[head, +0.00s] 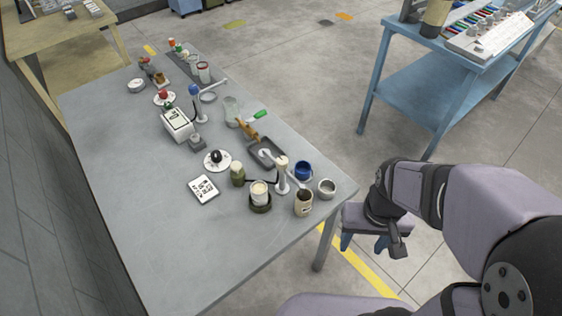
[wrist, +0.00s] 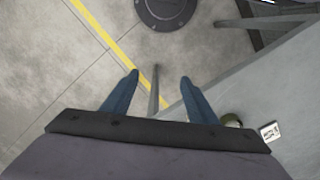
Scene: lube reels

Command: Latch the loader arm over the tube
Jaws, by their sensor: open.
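The farther post (head: 198,112) has a blue knob and an arm slanting up to the right. I cannot tell which one is the loader arm, nor make out a latch. A cream cylinder in a dark green base (head: 260,196) stands beside the nearer post; whether it is the tube is unclear. My gripper (head: 366,243) is open and empty, off the table's right edge, fingers downward; its fingers also show in the wrist view (wrist: 158,77).
A beige jar (head: 303,205), a metal cup (head: 327,188) and a blue pot (head: 303,170) crowd the near right corner. A dark tray (head: 268,153) and a white box (head: 179,124) stand farther back. The table's near left is clear. A blue bench (head: 430,85) stands behind right.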

